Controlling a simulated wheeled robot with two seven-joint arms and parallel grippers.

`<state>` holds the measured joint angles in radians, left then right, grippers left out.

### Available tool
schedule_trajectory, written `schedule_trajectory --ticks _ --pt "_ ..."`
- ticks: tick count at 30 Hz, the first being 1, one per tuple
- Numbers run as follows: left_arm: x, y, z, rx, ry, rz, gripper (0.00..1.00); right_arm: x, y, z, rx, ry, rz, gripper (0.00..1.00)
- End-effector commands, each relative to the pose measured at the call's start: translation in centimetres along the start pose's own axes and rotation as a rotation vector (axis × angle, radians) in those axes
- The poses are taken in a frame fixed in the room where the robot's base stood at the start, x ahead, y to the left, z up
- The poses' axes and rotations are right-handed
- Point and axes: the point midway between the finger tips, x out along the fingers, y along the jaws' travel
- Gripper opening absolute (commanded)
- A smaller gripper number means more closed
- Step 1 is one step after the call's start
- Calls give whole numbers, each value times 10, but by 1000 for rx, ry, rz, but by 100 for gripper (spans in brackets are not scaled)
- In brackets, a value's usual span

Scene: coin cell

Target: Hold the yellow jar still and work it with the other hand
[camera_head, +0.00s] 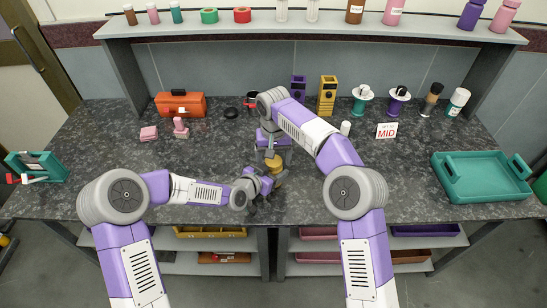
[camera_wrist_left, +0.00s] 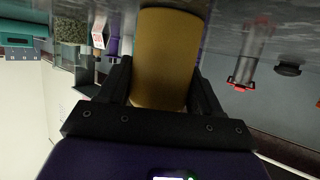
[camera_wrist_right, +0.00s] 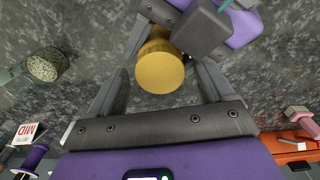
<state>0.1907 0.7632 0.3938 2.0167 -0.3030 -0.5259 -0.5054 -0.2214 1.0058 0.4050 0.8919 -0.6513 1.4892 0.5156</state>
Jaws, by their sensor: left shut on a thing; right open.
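The yellow jar (camera_head: 277,178) stands near the front middle of the counter. My left gripper (camera_head: 265,186) is shut on its side; in the left wrist view the jar (camera_wrist_left: 167,60) fills the space between the two dark fingers. My right gripper (camera_head: 271,157) is open above the jar and points down. In the right wrist view the jar's round yellow top (camera_wrist_right: 160,72) shows between the spread fingers, with a gap on both sides. Part of my left gripper crosses the upper part of that view.
A "MID" sign (camera_head: 387,131) and a teal tray (camera_head: 447,192) are to the right. An orange toolbox (camera_head: 180,104) and pink stamp-like pieces (camera_head: 149,134) are at the back left. Yellow and purple devices stand behind my right arm.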

Motion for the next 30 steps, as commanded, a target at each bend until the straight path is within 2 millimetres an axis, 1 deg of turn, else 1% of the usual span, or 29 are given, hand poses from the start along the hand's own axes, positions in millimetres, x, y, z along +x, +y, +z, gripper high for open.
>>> schedule_trajectory --ticks 2,5,9,13,15,16,20,23,30 --pt "0 0 -1 0 1 0 0 0 0 0 0 0 0 81" --pt "0 0 -1 0 1 0 0 -6 -1 0 1 2 -1 81" --pt "0 0 -1 0 1 0 0 -26 0 0 1 4 0 81" --pt "0 0 -1 0 1 0 0 -40 0 -1 1 2 -1 81" --pt "0 0 -1 0 1 0 0 -44 0 0 0 0 0 81" --pt "0 0 -1 0 2 0 0 -45 0 0 0 0 1 77" --pt "0 0 -1 0 2 0 0 -47 0 0 39 0 0 77" --pt "0 0 -1 0 2 0 0 -51 0 -1 138 1 1 77" --pt "0 0 -1 0 2 0 0 -67 -1 -1 528 1 1 77"
